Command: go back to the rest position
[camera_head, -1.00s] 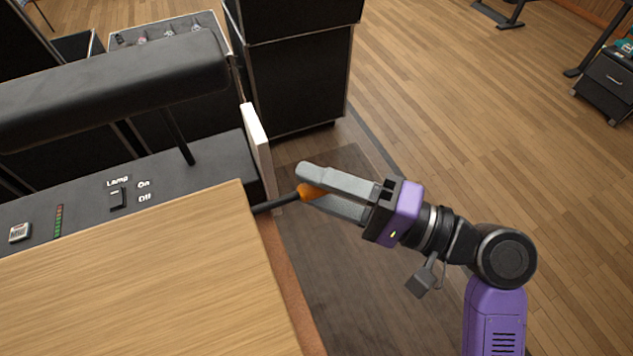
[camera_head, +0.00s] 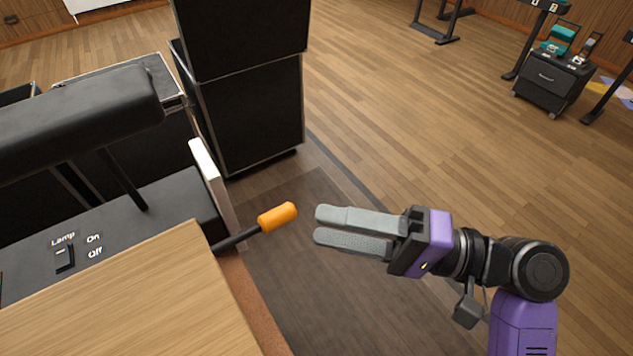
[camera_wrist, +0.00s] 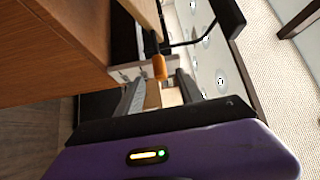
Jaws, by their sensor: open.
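My gripper (camera_head: 318,226) is open and empty, its two grey fingers pointing left in the head view. An orange-tipped lever (camera_head: 277,217) on a dark rod sticks out from the side of the console, a short way left of my fingertips and apart from them. In the wrist view the orange tip (camera_wrist: 159,67) shows ahead of the gap between my fingers (camera_wrist: 157,85). The console panel (camera_head: 130,225) has a switch (camera_head: 64,257) labelled Lamp, with On and Off marks.
A wooden top (camera_head: 130,300) lies over the console's near part. Black cases (camera_head: 250,115) stand behind it. A small black cabinet (camera_head: 551,82) stands far right. The wooden floor (camera_head: 400,120) around my arm is mostly clear.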

